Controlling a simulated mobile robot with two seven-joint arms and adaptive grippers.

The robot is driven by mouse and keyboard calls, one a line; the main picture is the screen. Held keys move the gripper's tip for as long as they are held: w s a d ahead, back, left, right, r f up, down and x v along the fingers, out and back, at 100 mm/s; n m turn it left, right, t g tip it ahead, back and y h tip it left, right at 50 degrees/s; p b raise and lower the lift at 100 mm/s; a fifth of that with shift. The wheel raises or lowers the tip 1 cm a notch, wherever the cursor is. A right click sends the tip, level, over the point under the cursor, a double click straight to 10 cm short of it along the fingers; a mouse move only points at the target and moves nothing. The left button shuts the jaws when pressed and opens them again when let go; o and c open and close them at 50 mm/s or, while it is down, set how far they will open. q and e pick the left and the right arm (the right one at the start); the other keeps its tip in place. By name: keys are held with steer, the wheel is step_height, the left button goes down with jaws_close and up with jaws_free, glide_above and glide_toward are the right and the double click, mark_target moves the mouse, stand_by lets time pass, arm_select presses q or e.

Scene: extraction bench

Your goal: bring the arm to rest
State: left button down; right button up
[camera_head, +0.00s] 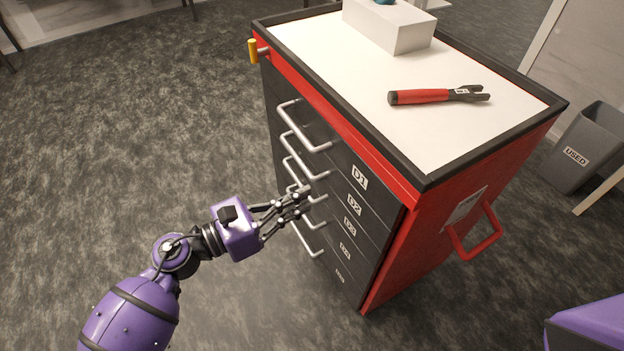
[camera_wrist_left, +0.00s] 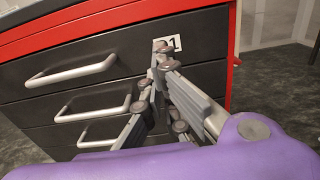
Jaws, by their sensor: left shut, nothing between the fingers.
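My left arm comes in from the lower left in the head view. Its left gripper (camera_head: 304,191) is shut and empty, in front of the drawer handles of a red and black tool cabinet (camera_head: 408,258). In the left wrist view the gripper (camera_wrist_left: 163,68) also shows, with its fingers together before the drawer fronts, partly covering the D1 label (camera_wrist_left: 173,43). I cannot tell whether the fingers touch a handle. All drawers look closed. My right gripper is not in view; only a purple part of mine shows at the lower right.
A red-handled tool (camera_head: 422,97) and a white box (camera_head: 389,27) lie on the cabinet's white top (camera_head: 460,135). A red side handle (camera_head: 478,240) sticks out to the right. A grey bin marked USED (camera_head: 590,140) stands at the right. The floor left of the cabinet is clear.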

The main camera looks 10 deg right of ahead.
arm_select(q)
steer(key=v, duration=0.2)
steer(key=shift+s+a, duration=0.2)
steer(key=shift+a, duration=0.15)
